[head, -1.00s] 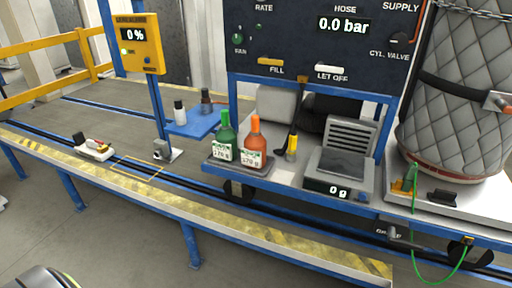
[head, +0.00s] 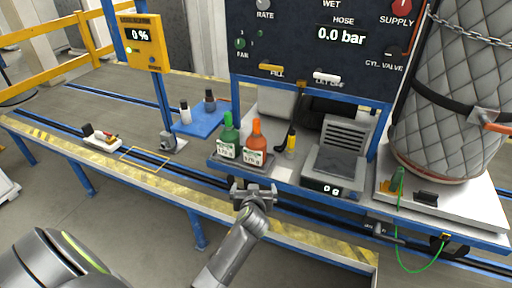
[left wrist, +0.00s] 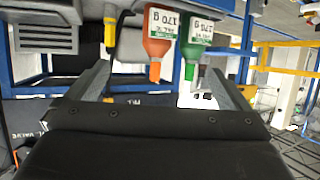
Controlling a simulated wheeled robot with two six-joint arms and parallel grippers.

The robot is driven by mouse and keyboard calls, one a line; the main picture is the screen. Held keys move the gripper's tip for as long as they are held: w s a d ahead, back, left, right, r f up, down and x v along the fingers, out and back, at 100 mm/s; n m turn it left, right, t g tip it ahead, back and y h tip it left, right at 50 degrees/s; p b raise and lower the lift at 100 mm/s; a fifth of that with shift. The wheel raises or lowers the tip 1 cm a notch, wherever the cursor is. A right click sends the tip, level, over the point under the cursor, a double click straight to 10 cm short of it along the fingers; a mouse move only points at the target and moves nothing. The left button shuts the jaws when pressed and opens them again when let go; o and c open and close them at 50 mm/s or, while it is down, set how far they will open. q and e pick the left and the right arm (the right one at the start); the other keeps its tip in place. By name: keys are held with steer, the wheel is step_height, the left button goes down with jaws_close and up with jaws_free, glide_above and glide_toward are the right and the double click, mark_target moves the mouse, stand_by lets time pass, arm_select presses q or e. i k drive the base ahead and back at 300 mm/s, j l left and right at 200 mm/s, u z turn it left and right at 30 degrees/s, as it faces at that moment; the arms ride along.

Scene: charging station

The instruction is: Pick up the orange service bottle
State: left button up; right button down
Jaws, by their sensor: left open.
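The orange service bottle (head: 256,143) stands upright on the cart's front ledge, with a white label reading 170 g. A green bottle (head: 228,138) stands close to its left. My left gripper (head: 252,187) is in front of and below the two bottles, apart from them. In the left wrist view, which is upside down, the left gripper (left wrist: 161,70) is open and empty. The orange bottle (left wrist: 160,42) shows beyond the gap between its fingers, and the green bottle (left wrist: 191,48) is nearer the right finger. My right gripper is not in view.
The gauge panel (head: 310,40) rises behind. A yellow-striped rail (head: 305,235) runs in front. A blue shelf (head: 205,122) holds two small bottles.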

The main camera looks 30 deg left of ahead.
mark_target(255, 152)
steer(key=i+j+z, duration=0.1)
steer(key=i+j, duration=0.35)
steer(key=i+j+z, duration=0.1)
steer(key=i+j, duration=0.35)
steer(key=j, duration=0.2)
